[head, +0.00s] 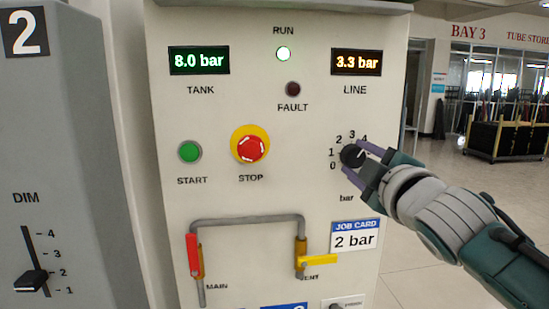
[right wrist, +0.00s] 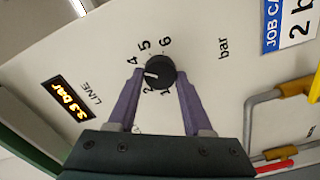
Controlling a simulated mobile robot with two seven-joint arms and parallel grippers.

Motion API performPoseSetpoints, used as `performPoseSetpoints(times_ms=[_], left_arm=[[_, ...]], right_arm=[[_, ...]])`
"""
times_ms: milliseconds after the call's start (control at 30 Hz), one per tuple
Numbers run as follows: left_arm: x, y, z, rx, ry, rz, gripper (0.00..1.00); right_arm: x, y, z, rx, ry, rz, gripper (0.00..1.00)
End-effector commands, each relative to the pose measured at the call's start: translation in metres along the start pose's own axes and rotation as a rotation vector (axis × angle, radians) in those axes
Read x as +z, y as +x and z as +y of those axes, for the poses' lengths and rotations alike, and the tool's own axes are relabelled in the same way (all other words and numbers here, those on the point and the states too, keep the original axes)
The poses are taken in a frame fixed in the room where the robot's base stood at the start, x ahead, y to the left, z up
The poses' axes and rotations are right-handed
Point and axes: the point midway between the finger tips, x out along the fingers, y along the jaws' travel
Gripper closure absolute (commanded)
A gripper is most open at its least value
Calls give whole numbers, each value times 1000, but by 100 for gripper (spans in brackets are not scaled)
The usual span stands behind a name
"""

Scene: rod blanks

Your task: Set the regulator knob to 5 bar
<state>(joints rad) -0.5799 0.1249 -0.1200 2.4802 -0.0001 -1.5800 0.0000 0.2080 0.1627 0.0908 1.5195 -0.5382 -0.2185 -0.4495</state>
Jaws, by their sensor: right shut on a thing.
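The regulator knob (head: 352,156) is a round black dial on the pale panel, with a numbered scale marked "bar" around it. My right gripper (head: 358,163) reaches in from the right with its purple fingers on either side of the knob. In the right wrist view, the fingers of the gripper (right wrist: 160,77) are shut on the knob (right wrist: 160,70). There the white pointer lies between the 2 and the 4, near where a finger covers the scale. The LINE display (head: 357,62) reads 3.3 bar. My left gripper is not in view.
The TANK display (head: 199,60) reads 8.0 bar. A red STOP button (head: 250,149) and a green START button (head: 190,152) are left of the knob. A job card (head: 355,235) below reads 2 bar. Pipework with a yellow VENT handle (head: 317,260) stands out from the panel.

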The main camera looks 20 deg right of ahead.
Motion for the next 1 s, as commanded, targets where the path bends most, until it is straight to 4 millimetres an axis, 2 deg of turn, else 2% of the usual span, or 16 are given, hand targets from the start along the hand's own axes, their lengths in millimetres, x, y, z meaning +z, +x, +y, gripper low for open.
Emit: performPoseSetpoints(times_ms=[600, 1000], left_arm=[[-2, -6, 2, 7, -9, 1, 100], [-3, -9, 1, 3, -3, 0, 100]], right_arm=[[0, 0, 2, 0, 551, 0, 100], [0, 0, 2, 0, 740, 0, 100]])
